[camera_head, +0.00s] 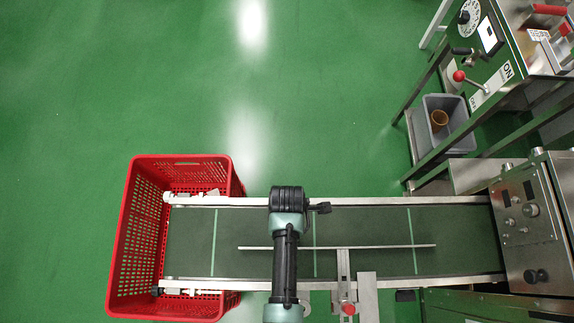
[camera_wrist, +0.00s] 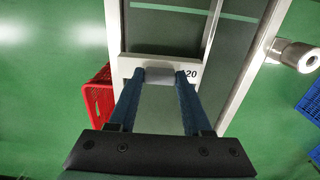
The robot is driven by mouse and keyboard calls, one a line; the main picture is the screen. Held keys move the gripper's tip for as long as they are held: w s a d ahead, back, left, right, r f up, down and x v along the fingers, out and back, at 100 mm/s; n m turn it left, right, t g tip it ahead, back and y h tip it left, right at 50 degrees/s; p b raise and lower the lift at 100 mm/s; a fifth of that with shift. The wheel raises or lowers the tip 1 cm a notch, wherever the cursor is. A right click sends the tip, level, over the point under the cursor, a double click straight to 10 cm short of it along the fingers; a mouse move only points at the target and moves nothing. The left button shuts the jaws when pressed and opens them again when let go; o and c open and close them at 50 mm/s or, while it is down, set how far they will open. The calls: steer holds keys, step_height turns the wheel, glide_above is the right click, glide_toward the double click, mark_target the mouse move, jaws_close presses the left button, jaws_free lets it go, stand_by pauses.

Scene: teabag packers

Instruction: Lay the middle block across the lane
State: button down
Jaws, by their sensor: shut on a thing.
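My gripper (camera_wrist: 161,78) is shut on a small grey piece (camera_wrist: 159,72) in the wrist view, one blue finger on each side. Behind that piece is a pale plate marked "20" (camera_wrist: 133,65), lying near one rail of the lane; I cannot tell whether the two are one block. In the head view the lane (camera_head: 365,225) is a dark green belt with pale cross lines. A thin bar (camera_head: 400,246) runs lengthwise above it. My gripper (camera_head: 319,208) shows small near the far rail, beside my arm; what it holds is hidden there.
A red crate (camera_head: 118,240) stands at the lane's left end, and a steel control box (camera_head: 524,222) at its right end. A metal bracket with a red knob (camera_head: 348,308) is at the near rail. A machine bench with a grey bin (camera_head: 459,143) is at upper right.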

steer(key=shift+f+b, duration=0.5)
steer(key=shift+f, duration=0.35)
steer(key=shift+c, duration=1.3)
jaws_free()
steer(key=shift+r, duration=0.1)
step_height(320, 180, up, 13)
steer(key=p, duration=0.1)
steer(key=shift+p, duration=0.3)
steer(key=shift+w, duration=0.1)
